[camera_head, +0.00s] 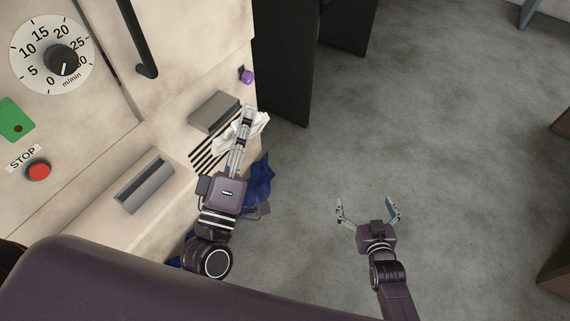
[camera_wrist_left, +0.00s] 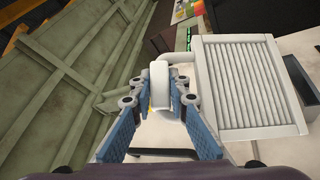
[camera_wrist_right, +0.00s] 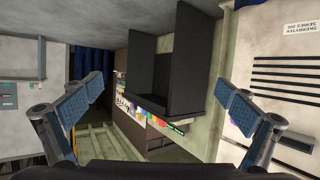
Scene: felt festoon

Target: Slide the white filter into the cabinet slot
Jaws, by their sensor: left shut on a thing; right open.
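The white filter (camera_wrist_left: 250,85) is a framed, pleated panel with a white loop handle (camera_wrist_left: 160,88). My left gripper (camera_wrist_left: 161,82) is shut on that handle, and the panel extends to the right of the fingers. In the head view the filter (camera_head: 260,124) shows as white pieces around the tips of my left gripper (camera_head: 247,112), close to the cream cabinet (camera_head: 180,85). The cabinet has a grey-rimmed recess (camera_head: 143,183) and a grey block (camera_head: 214,112); I cannot tell which is the slot. My right gripper (camera_head: 366,207) is open and empty over the floor.
Black vent lines (camera_head: 203,154), a purple knob (camera_head: 247,77), a dial (camera_head: 52,54) and a red stop button (camera_head: 38,170) are on the cabinet. Blue cloth (camera_head: 260,182) lies beside my left gripper. Dark panels (camera_head: 284,65) stand behind.

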